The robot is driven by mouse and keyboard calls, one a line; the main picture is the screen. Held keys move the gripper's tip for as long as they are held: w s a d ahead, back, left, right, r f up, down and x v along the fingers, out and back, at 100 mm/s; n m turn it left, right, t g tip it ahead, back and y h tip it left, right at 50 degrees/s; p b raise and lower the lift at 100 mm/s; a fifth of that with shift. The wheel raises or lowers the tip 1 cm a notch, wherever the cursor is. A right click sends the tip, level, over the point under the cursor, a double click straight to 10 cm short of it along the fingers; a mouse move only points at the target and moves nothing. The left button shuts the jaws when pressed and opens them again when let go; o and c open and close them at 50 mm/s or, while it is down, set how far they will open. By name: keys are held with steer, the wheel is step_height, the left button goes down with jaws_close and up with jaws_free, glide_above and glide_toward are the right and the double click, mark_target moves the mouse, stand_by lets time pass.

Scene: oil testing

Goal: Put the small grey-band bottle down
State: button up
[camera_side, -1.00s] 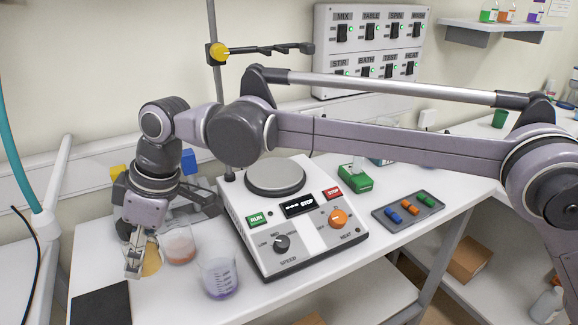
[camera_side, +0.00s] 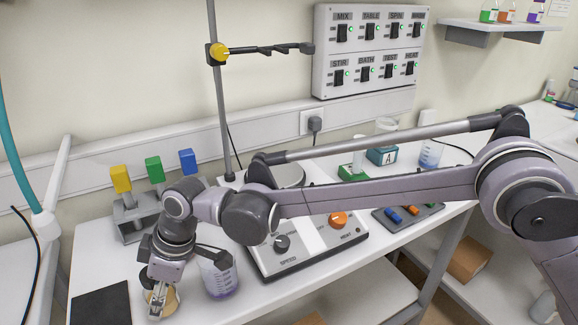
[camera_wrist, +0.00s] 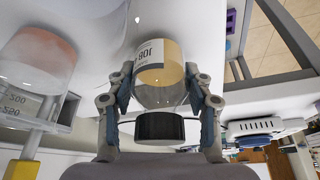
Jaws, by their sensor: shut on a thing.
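The small bottle (camera_wrist: 158,85) has a black cap, a white label with dark print and amber contents. In the wrist view it sits between the two fingers of my gripper (camera_wrist: 160,108), which is shut on it near the cap. In the side view my gripper (camera_side: 158,297) is low over the front left of the white bench, with the amber bottle (camera_side: 172,300) partly hidden behind the fingers. The bottle's base is close to the white surface; I cannot tell whether it touches.
A beaker of purple liquid (camera_side: 220,278) stands just right of my gripper. A beaker with orange contents (camera_wrist: 40,60) shows in the wrist view. A black mat (camera_side: 101,304) lies to the left. The hotplate (camera_side: 305,248) and a rack with coloured blocks (camera_side: 133,212) stand behind.

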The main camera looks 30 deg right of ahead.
steer(key=shift+f, duration=0.15)
steer(key=o, duration=1.3)
steer(key=shift+f, duration=0.1)
steer(key=v, duration=1.2)
steer(key=d+r+m+t+h, duration=0.1)
steer(key=d+r+m, duration=0.15)
steer(key=d, duration=0.95)
steer(key=d+r+m+t, duration=0.2)
steer(key=d+m, duration=0.2)
steer(key=d, duration=0.8)
steer(key=s+d+f+m+h, duration=0.1)
steer(key=s+d+f+m, duration=0.1)
steer(key=d, duration=0.5)
steer(key=s+d+f+m+t+h, duration=0.1)
steer(key=s+d+f+m, duration=0.1)
steer(key=s+d+f, duration=0.2)
steer(key=s+d+f+m+t+h, duration=0.1)
steer(key=s+d+f+m, duration=0.2)
steer(key=s+d, duration=0.4)
steer(key=shift+s+d, duration=0.1)
steer(key=shift+d, duration=0.75)
steer(key=shift+s+d, duration=0.15)
steer(key=shift+d, duration=0.65)
